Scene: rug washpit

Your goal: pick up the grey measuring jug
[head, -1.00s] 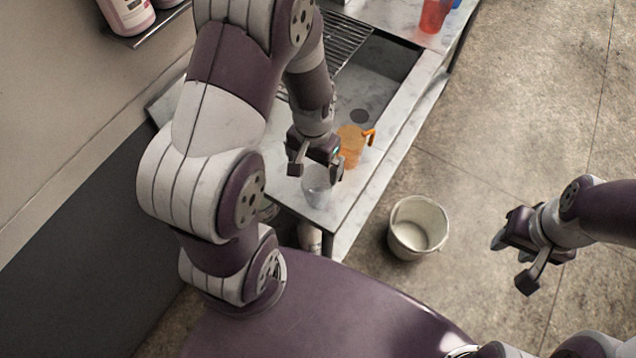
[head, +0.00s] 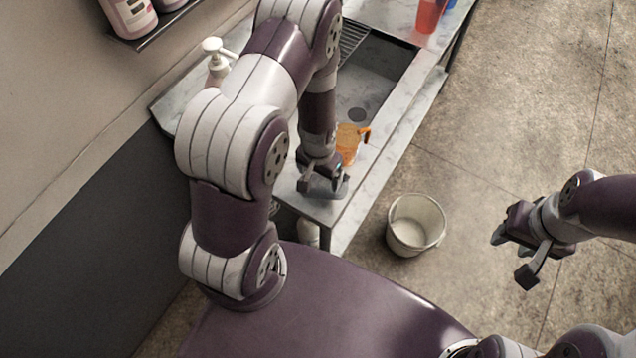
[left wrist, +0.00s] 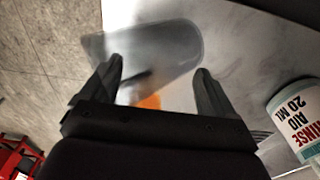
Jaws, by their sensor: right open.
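The grey measuring jug (head: 325,187) is translucent and stands near the front end of the marble counter, partly hidden by my left gripper. My left gripper (head: 321,186) points down right at it, fingers apart. In the left wrist view the jug (left wrist: 160,50) is a smoky grey shape across and just beyond the open fingertips (left wrist: 158,75). I cannot tell whether a finger touches it. My right gripper (head: 507,258) is open and empty over the floor at the right.
An orange measuring jug (head: 349,143) stands just behind the grey one, close to the sink basin (head: 379,75). A rinse aid bottle (left wrist: 297,117) is beside my left gripper. A white bucket (head: 415,225) is on the floor. Red cup (head: 429,15) at the back; pump bottle (head: 217,62) by the wall.

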